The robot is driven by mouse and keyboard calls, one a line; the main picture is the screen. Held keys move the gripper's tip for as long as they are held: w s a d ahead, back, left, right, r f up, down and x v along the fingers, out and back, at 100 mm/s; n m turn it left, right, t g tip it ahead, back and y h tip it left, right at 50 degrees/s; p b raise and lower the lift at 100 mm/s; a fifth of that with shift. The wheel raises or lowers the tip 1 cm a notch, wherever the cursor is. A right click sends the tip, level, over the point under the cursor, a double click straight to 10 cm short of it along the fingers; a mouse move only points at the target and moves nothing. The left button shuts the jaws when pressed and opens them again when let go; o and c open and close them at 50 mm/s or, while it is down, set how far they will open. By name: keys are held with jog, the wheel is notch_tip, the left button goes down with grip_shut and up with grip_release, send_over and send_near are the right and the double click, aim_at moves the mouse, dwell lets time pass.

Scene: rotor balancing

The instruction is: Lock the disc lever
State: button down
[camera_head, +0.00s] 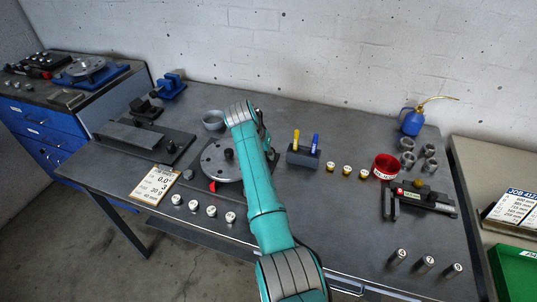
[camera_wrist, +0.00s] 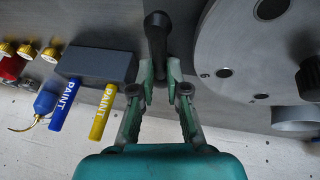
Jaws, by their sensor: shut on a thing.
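The grey disc (camera_head: 215,158) lies on its base at the middle left of the bench, with a dark knob at its centre. In the wrist view the disc (camera_wrist: 235,55) fills the upper right, with several holes in its face. The dark lever (camera_wrist: 156,30) stands beside the disc's rim, its rounded end towards the top of the picture. My gripper (camera_wrist: 160,75) is shut on the lever, one finger on each side of it. In the head view my teal arm hides the gripper and the lever.
A paint-pen block (camera_wrist: 97,63) stands near my gripper; it also shows in the head view (camera_head: 302,157). A grey bowl (camera_head: 213,120) is behind the disc. Several capped weights (camera_head: 211,211) line the front edge. A red cup (camera_head: 385,166) stands to the right.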

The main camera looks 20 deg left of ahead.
dwell(0.6)
jog(key=c, duration=1.2)
grip_release()
